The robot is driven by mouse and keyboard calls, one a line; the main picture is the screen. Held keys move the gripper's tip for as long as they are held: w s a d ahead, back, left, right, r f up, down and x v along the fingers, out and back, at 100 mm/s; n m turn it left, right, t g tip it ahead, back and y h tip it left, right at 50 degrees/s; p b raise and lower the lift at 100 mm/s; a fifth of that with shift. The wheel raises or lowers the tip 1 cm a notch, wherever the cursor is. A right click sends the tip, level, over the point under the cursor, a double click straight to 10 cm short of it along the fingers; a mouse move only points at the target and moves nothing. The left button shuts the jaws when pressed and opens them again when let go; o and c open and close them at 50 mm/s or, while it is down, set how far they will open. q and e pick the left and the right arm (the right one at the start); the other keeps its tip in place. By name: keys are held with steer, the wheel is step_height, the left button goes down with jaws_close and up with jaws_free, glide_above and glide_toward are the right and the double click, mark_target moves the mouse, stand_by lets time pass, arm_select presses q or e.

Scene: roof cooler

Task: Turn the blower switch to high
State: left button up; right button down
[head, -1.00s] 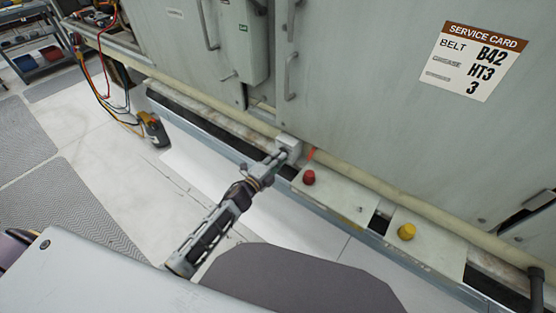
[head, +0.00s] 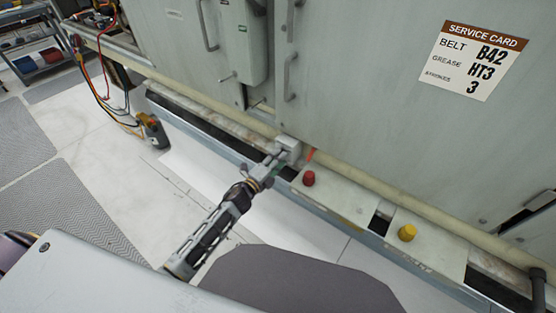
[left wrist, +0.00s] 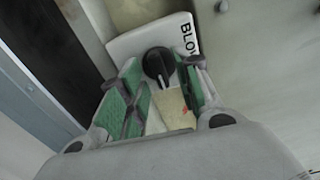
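The blower switch is a black knob (left wrist: 158,65) on a white box (left wrist: 135,42) whose label shows "BLO" before being cut off. In the head view the box (head: 288,146) sits low on the grey cabinet, and the knob is hard to make out. My left gripper (left wrist: 163,85), with green finger pads, is open in front of the box. Its fingers lie on either side of the knob, with small gaps showing; contact cannot be told. In the head view my left gripper (head: 275,163) reaches the box's near face. My right gripper is not in view.
A red button (head: 308,178) and a yellow button (head: 407,232) stand on the ledge right of the box. A service card (head: 473,61) is on the cabinet door. Open floor lies left of my arm.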

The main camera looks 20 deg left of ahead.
arm_select(q)
steer(key=shift+s, duration=0.1)
steer(key=v, duration=1.1)
steer(key=shift+s+a, duration=0.15)
steer(key=shift+s, duration=0.2)
stand_by(0.4)
stand_by(0.8)
